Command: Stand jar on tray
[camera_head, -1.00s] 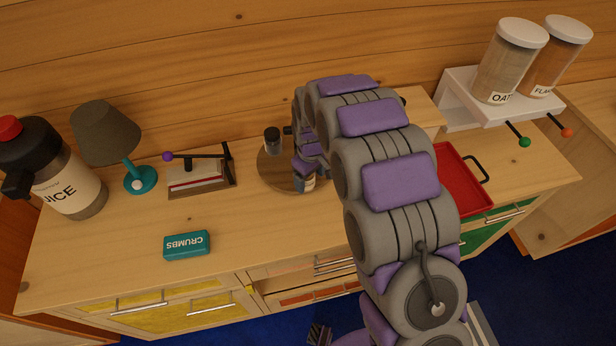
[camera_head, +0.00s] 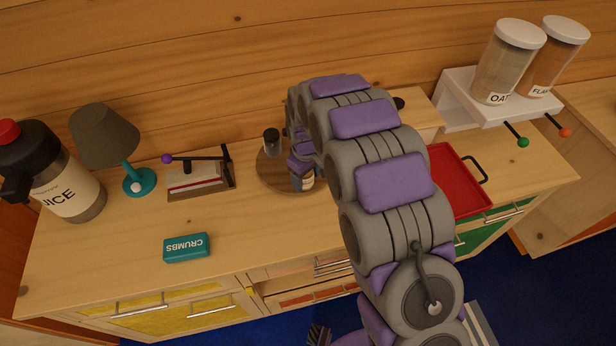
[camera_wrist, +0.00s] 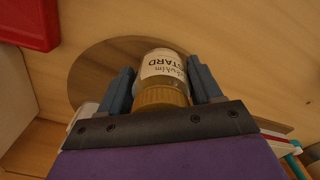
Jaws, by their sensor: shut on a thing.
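A mustard jar (camera_wrist: 163,68) with a pale label and a golden lid is between the fingers of my gripper (camera_wrist: 163,88) in the wrist view. The gripper is shut on it, lid end toward the wrist. In the head view, my gripper (camera_head: 303,175) is over the front part of a round wooden board (camera_head: 268,178), with the jar mostly hidden. I cannot tell whether the jar touches the board. The red tray (camera_head: 458,182) lies to the right behind my arm, its left part hidden. The tray also shows at the wrist view's upper left (camera_wrist: 25,22).
Another jar with a dark lid (camera_head: 271,143) stands on the board's back part. A white shelf (camera_head: 470,103) with canisters is behind the tray.

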